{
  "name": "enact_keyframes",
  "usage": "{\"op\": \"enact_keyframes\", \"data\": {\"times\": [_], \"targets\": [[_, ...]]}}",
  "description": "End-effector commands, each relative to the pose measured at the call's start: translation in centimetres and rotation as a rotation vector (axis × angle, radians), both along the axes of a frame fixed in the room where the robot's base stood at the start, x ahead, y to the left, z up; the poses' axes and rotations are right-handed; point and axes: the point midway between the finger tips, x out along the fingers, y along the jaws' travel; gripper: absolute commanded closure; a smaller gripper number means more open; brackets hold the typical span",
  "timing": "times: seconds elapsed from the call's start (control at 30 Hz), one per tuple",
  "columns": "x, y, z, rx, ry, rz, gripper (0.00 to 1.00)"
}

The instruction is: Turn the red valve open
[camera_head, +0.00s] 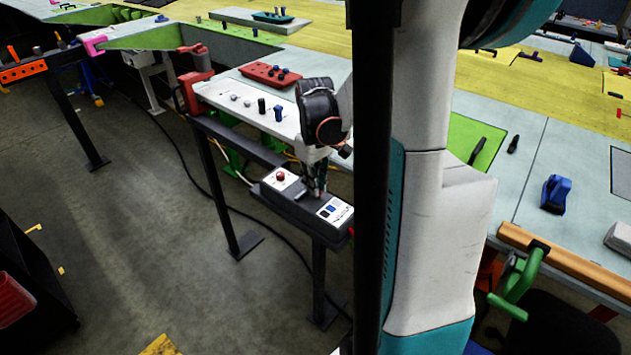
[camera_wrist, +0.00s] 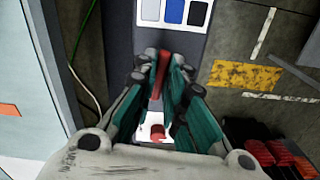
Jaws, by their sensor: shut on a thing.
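The red valve handle (camera_wrist: 163,74) shows in the wrist view as a red bar between my fingers, on the dark control box. My gripper (camera_wrist: 161,82) is shut on it, with a finger on either side. In the head view my gripper (camera_head: 316,186) points down at the middle of the control box (camera_head: 267,196), and its fingers hide the valve there. How far the valve is turned cannot be told.
A red button (camera_head: 281,176) on a white plate sits at the box's left; it also shows in the wrist view (camera_wrist: 157,132). A switch plate (camera_head: 334,210) is at the right end. A white bench (camera_head: 222,92) with small parts stands behind. The floor at the left is mostly clear.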

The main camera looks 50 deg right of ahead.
Motion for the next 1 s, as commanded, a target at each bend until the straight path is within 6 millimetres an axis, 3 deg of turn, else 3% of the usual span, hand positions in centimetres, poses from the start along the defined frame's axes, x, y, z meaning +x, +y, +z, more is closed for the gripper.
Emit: {"op": "enact_keyframes", "data": {"times": [1.0], "targets": [[0.9, 2.1, -0.2, 0.001, 0.003, -0.938, 1.0]]}}
